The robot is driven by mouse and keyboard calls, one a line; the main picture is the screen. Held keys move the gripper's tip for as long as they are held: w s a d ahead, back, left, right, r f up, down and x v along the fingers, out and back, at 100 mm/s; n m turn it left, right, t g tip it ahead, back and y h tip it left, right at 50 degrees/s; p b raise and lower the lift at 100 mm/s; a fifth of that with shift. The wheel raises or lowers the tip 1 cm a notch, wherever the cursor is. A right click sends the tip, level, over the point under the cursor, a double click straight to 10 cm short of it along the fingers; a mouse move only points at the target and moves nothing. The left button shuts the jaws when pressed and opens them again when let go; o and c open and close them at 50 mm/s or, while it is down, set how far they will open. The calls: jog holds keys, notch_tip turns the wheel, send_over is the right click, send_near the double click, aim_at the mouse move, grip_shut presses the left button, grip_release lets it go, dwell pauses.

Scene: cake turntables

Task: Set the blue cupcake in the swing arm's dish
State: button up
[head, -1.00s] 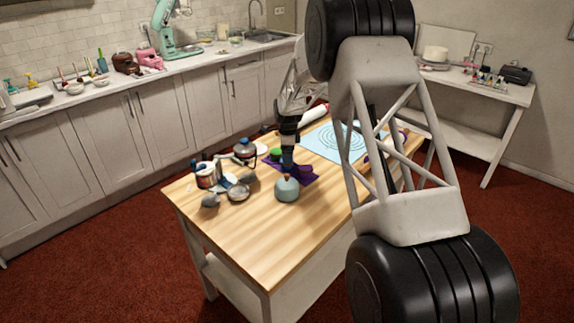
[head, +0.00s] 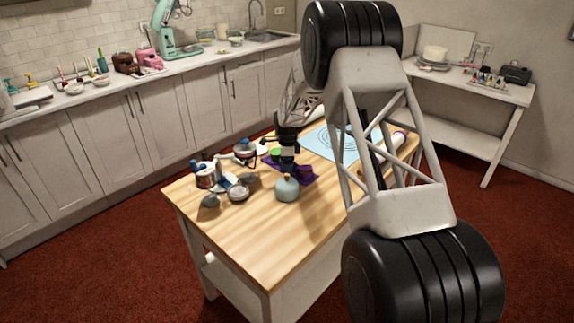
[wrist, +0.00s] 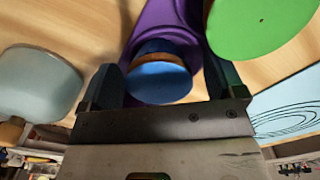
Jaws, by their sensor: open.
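In the wrist view a round blue-topped thing, which looks like the blue cupcake (wrist: 160,82), sits over a purple surface (wrist: 150,25). My gripper (wrist: 162,68) is open, with one dark finger on each side of it; I cannot tell whether either finger touches it. In the head view my gripper (head: 288,160) is low over the purple mat (head: 305,173), and the cupcake is not clearly visible there. A small grey dish (head: 238,193) stands left of my gripper; I cannot tell whether it is the swing arm's dish.
A pale teal rounded vessel (head: 287,189) stands just in front of my gripper, left in the wrist view. A green disc (wrist: 257,25) lies close on the other side. Jars and tools (head: 207,175) crowd the table's left end. The near table top (head: 250,240) is clear.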

jog(key=c, duration=1.1)
jog(key=shift+r, duration=5)
